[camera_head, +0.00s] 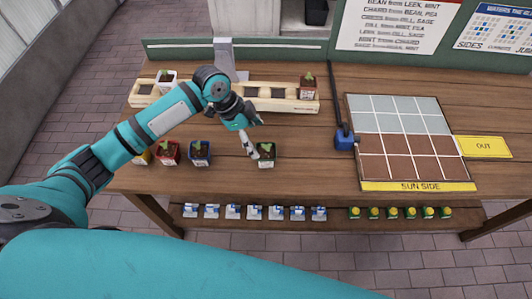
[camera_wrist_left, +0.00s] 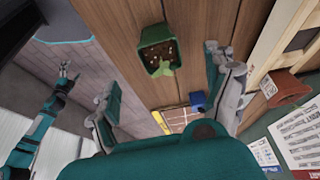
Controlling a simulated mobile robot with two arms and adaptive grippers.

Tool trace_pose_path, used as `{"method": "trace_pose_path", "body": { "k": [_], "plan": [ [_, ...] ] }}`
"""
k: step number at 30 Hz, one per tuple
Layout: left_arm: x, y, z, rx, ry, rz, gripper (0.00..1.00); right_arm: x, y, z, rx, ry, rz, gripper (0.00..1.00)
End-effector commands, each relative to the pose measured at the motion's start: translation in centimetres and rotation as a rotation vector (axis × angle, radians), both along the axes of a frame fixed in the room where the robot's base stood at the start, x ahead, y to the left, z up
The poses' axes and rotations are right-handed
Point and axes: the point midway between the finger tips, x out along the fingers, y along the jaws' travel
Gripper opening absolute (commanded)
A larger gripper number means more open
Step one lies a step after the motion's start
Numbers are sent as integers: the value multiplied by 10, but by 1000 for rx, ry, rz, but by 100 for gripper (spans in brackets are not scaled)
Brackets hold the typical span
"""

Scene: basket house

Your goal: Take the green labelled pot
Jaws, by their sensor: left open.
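Red (camera_head: 168,153) and blue (camera_head: 200,154) pots stand left of it, a yellow one (camera_head: 143,158) partly behind my arm. A wooden rack (camera_head: 280,104) behind holds a white pot (camera_head: 167,80) and a terracotta pot (camera_head: 308,90). A blue tool (camera_head: 344,138) and gridded tray (camera_head: 425,186) are right.

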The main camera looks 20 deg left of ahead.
Motion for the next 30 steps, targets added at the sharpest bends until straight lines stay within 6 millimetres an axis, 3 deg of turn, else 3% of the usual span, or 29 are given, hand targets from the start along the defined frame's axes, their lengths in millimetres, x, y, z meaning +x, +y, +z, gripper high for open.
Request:
{"method": "trace_pose_path", "body": {
  "k": [3,11,21,30],
  "plan": [
    [2,-8,-18,-1,2,1,86,0,0,6,0,0,0,83],
    [5,-15,-37,1,2,1,86,0,0,11,0,0,0,83],
    [11,-31,-78,0,0,1,86,0,0,26,0,1,0,83],
    [12,-32,-82,2,-1,1,84,0,0,25,0,2,0,83]
  ]
}}
